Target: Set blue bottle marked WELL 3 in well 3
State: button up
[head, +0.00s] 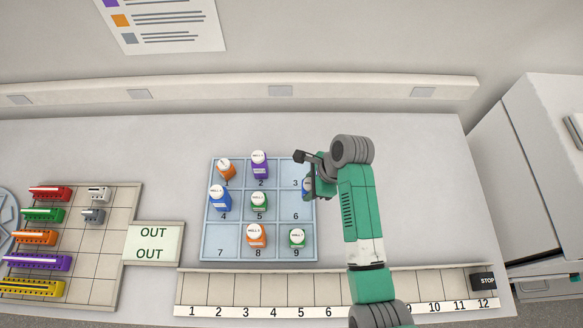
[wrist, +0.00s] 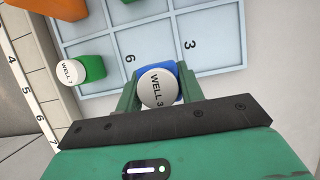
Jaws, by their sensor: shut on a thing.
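The blue bottle (wrist: 176,70) has a white cap reading WELL 3. My gripper (wrist: 158,92) is shut on it, one finger on each side, with the cap facing the wrist camera. In the head view my gripper (head: 309,187) is at the right edge of the pale blue well tray (head: 222,238), beside the number 3, and mostly hides the bottle. Well 3 (head: 287,170) shows no bottle in its visible part. I cannot tell the bottle's height above the tray.
Orange (head: 226,172), purple (head: 260,170), another blue (head: 220,204), green (head: 259,206) and more bottles stand in other wells. Wells 6 (head: 288,206) and 7 (head: 221,243) look empty. A numbered strip (head: 254,295) lies in front; coloured racks (head: 48,214) stand left.

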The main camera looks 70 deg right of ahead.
jog(key=w+d, duration=0.4)
jog(key=w+d+f+b, duration=0.1)
jog(key=w+d, duration=0.1)
jog(key=shift+w+d, duration=0.2)
jog(key=shift+w, duration=0.2)
jog(key=shift+f+b, duration=0.45)
jog(key=shift+f, duration=1.45)
jog(key=o, duration=1)
jog(key=shift+r, duration=0.1)
jog(key=p+v, duration=0.2)
jog(key=v, duration=1)
